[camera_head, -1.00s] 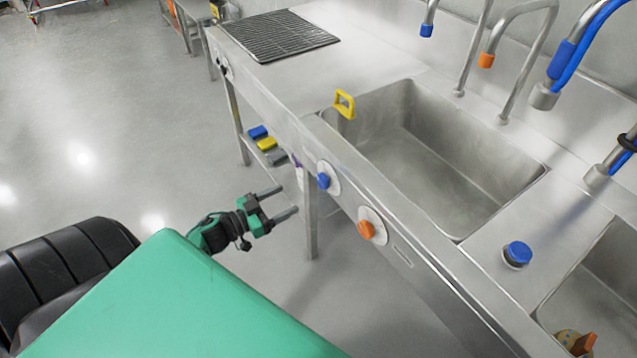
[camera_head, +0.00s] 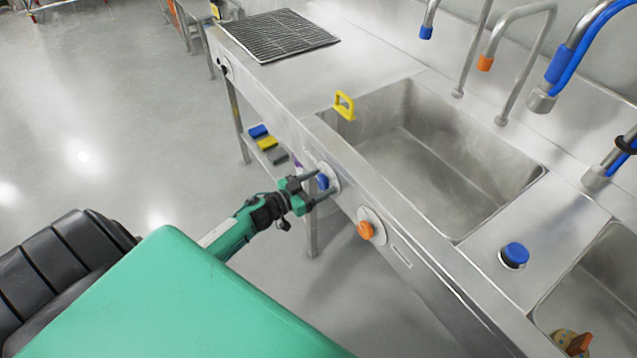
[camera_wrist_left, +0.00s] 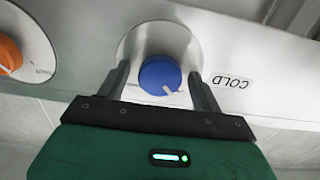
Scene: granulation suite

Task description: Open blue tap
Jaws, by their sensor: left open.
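The blue tap knob (camera_head: 322,182) sits on a round plate on the front panel of the sink unit. In the left wrist view the blue knob (camera_wrist_left: 160,76) has a white mark on its lower right and a "COLD" label (camera_wrist_left: 232,81) beside it. My left gripper (camera_head: 320,184) is open, with one finger on each side of the knob. In the left wrist view its fingertips (camera_wrist_left: 158,78) flank the knob with small gaps. Part of the knob is hidden by the fingers in the head view. My right gripper is not in view.
An orange knob (camera_head: 366,230) is on the same panel, to the right; it also shows in the left wrist view (camera_wrist_left: 9,54). The floor left of the unit is clear.

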